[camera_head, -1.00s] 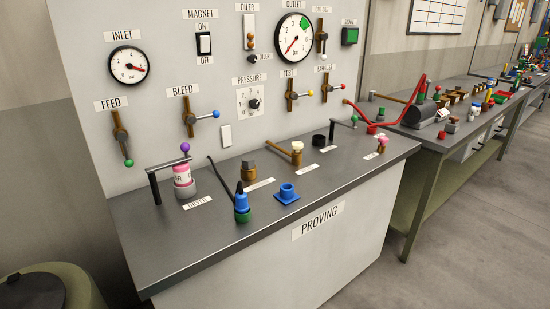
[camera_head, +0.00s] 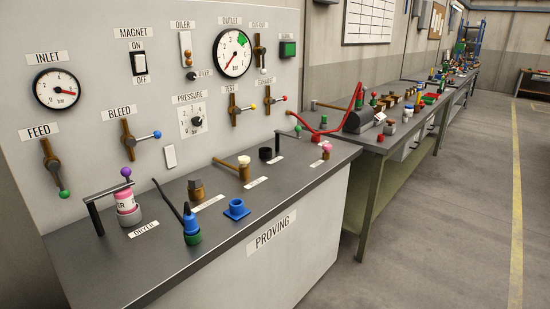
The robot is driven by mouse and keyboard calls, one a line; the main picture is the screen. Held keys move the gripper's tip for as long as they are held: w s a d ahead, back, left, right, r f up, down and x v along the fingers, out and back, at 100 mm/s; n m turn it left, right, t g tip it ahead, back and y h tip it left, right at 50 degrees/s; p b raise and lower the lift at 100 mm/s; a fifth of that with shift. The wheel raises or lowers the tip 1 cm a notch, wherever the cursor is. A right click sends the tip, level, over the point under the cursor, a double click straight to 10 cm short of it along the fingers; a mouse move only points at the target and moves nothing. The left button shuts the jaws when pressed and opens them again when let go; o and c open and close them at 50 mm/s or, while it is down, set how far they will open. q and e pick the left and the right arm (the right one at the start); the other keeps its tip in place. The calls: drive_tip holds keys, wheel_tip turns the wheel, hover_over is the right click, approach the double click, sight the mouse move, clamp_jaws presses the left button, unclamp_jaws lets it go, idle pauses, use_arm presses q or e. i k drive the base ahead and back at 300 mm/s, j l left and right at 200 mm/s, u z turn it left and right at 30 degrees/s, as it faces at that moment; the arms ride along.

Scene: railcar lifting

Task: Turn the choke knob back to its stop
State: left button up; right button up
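No knob labelled as a choke can be made out in the head view. The round black knob (camera_head: 197,121) on the panel sits on a plate under the label PRESSURE. Neither of my grippers is in view.
The proving stand's grey top (camera_head: 262,212) holds a pink-and-white dryer canister (camera_head: 127,203), a blue-and-green part (camera_head: 191,229) and a blue flanged cup (camera_head: 237,208). More cluttered benches (camera_head: 418,120) run along the wall. The floor (camera_head: 440,230) at right is clear, with a yellow line.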

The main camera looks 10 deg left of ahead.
sight(325, 147)
drive_tip(key=i+l+u, duration=0.1)
drive_tip(key=i+l, duration=1.1)
drive_tip(key=l+u, duration=0.05)
drive_tip(key=l, duration=0.05)
